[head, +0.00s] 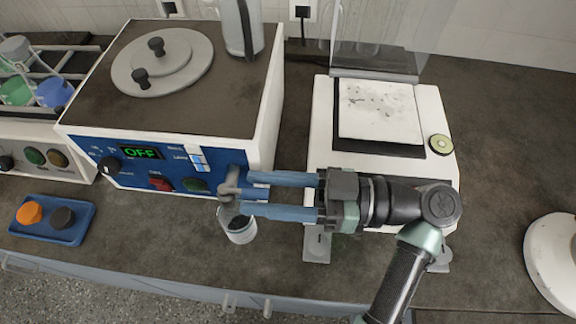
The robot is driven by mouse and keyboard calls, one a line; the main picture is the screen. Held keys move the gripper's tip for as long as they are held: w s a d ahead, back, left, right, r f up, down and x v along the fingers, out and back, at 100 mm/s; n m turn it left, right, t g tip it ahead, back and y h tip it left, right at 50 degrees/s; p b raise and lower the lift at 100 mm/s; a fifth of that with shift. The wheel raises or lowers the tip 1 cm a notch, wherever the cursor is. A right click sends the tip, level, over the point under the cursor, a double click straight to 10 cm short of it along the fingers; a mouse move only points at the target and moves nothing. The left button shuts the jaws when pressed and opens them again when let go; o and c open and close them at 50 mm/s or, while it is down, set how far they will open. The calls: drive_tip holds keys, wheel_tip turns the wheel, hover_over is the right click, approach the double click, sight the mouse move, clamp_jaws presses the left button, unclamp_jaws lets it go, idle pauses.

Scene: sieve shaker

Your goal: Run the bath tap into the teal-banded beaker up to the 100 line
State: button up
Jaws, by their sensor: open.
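The bath (180,120) is a white box with a blue front panel, and its display reads OFF. Its grey tap (229,188) sticks out at the right end of that panel. A small beaker (240,233) stands on the bench below the tap; its rim is partly hidden by the tap and a finger. I cannot make out its band, its 100 line or its water level. My gripper (250,194) is open, its two blue fingers pointing left, one above and one below the tap's lever. I cannot tell whether they touch it.
A white balance-like device (430,110) with a clear shield stands right of the bath. A blue tray (55,222) with an orange and a dark knob lies at left. A rack (50,75) with coloured vessels is behind it. The bench front left of the beaker is clear.

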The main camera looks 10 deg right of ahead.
drive_tip(key=b+v, duration=0.7)
drive_tip(key=v, duration=0.6)
drive_tip(key=shift+b, duration=0.3)
idle(0.4)
